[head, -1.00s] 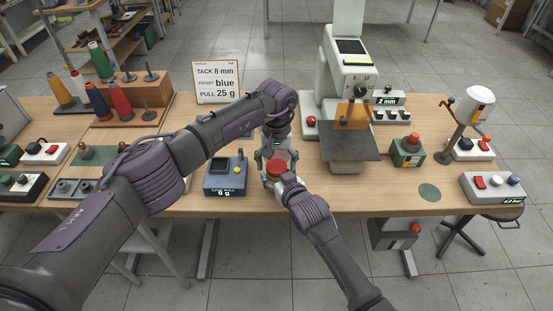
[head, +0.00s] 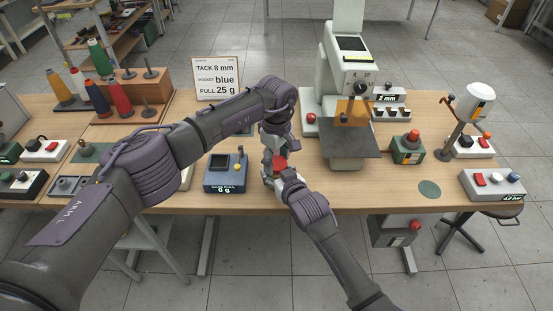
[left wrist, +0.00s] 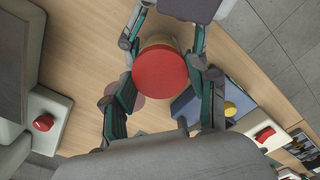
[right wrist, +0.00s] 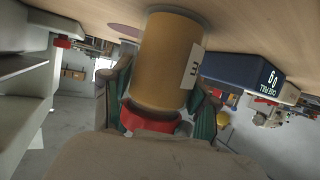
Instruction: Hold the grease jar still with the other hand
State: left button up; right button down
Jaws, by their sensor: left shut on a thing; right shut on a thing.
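The grease jar has a red lid (head: 280,161) and an amber body (right wrist: 163,60) with a pale label. It stands upright on the table near the front edge. My left gripper (left wrist: 161,82) reaches down from above, with its fingers on both sides of the red lid, shut on the jar. My right gripper (right wrist: 160,105) comes in from the front, low, with its fingers on either side of the jar, shut on it. The lid is also visible in the left wrist view (left wrist: 160,75). The grippers partly hide the jar in the head view.
A blue gauge box (head: 225,174) stands close to the left of the jar. The pale machine (head: 345,80) with a dark plate (head: 348,144) stands to the right. A spool rack (head: 135,92) is at far left. Bare table (head: 385,183) lies at the right front.

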pick_arm(q)
jog(key=n, duration=1.7)
jog(key=shift+n, duration=0.3)
jog(key=n, duration=0.9)
jog(key=shift+n, duration=0.4)
jog(key=n, duration=0.4)
jog(key=shift+n, duration=0.4)
jog(key=n, duration=0.3)
jog(key=shift+r, duration=0.1)
jog(key=shift+r, duration=0.2)
